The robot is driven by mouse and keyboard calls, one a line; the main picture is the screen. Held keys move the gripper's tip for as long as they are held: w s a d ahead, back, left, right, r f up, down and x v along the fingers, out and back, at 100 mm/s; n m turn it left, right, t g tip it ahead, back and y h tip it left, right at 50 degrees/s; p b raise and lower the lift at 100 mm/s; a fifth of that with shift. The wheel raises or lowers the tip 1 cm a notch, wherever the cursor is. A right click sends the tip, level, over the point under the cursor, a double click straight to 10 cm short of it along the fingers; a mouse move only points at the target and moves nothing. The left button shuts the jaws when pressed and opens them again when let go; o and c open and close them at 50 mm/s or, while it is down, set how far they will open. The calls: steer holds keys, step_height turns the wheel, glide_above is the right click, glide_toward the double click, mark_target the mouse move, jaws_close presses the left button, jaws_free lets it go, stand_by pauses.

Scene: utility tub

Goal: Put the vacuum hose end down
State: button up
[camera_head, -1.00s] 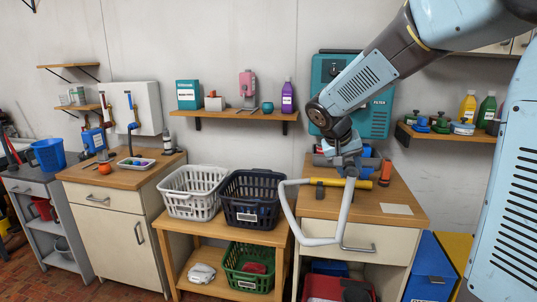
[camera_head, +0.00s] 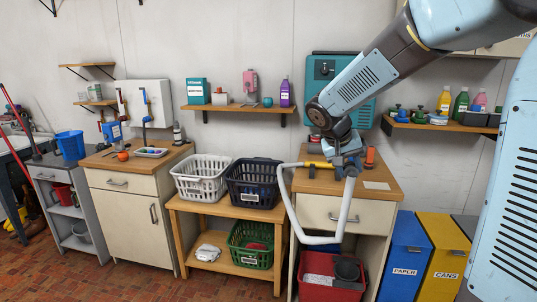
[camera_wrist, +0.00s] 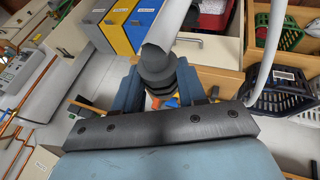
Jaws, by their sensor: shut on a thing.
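The pale grey vacuum hose (camera_head: 296,222) loops from the right-hand cabinet's top down past its drawer front and up to my gripper (camera_head: 345,165). In the wrist view my gripper (camera_wrist: 158,88) has its two blue fingers on either side of the dark ribbed cuff (camera_wrist: 158,68) of the hose end, shut on it. The pale tube (camera_wrist: 166,27) continues beyond the cuff. The hose end is in front of the cabinet top (camera_head: 383,198), near its front edge. A yellow piece (camera_head: 318,165) shows on the top beside the gripper, partly hidden.
An orange-red cylinder (camera_head: 370,157) and a pale sheet (camera_head: 376,185) are on the cabinet top. A white basket (camera_head: 200,185) and a dark basket (camera_head: 252,190) stand left. Below are a red crate (camera_head: 318,279), a blue PAPER bin (camera_head: 405,255) and a yellow CANS bin (camera_head: 442,255).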

steer(key=shift+s, duration=0.4)
steer(key=shift+f, duration=0.3)
steer(key=shift+w+a+f, duration=0.15)
steer(key=shift+w+f, duration=0.8)
steer(key=shift+f, duration=0.05)
steer(key=w+d+f, duration=0.1)
steer(key=w+f, duration=0.3)
steer(key=f, duration=0.5)
steer(key=w+f, duration=0.3)
steer(key=f, duration=0.7)
steer(key=w+d+f, duration=0.1)
steer(key=w+f, duration=0.3)
steer(key=f, duration=0.5)
steer(key=s+f, duration=0.6)
steer(key=f, duration=0.2)
steer(key=shift+f, duration=0.3)
steer(key=shift+s+a, duration=0.1)
